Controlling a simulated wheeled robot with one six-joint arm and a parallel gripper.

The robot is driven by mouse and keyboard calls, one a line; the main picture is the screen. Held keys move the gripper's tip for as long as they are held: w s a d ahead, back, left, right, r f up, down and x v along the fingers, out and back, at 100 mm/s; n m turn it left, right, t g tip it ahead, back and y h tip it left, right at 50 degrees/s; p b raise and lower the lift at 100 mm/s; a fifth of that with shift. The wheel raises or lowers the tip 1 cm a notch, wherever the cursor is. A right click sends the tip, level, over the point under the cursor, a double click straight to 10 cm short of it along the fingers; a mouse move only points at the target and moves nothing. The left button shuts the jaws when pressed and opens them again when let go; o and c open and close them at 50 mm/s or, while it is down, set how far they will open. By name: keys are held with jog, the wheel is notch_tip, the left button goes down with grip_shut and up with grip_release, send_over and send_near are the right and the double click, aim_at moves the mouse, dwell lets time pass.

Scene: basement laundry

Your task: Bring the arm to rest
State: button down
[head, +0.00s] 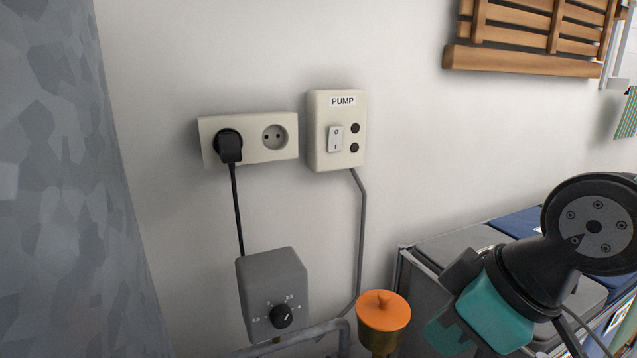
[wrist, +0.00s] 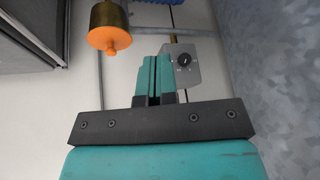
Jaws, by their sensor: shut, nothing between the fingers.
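My arm reaches into the head view from the right edge. My gripper (head: 452,337) points down and to the left near the bottom of that view, in front of the wall fittings and grey bins. In the wrist view my gripper (wrist: 153,80) shows its two teal fingers pressed together, with nothing between them. Behind the fingers in the wrist view are a grey box with a dark dial (wrist: 182,62) and a brass fitting with an orange cap (wrist: 109,32). I cannot tell how far the fingers are from them.
A double socket (head: 248,138) with one black plug and a PUMP switch box (head: 337,130) are on the wall. The grey dial box (head: 272,292) and orange-capped fitting (head: 384,310) are below. Bins (head: 455,248) stand at right, under a wooden rack (head: 520,62).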

jog(key=s+d+r+m+g+p, duration=0.1)
jog(key=s+r+m+g+p, duration=0.1)
jog(key=s+r+g+p, duration=0.3)
notch_tip(320, 180, up, 20)
jog(key=s+t+p, duration=0.1)
jog(key=p, duration=1.9)
jog(key=shift+d, duration=0.1)
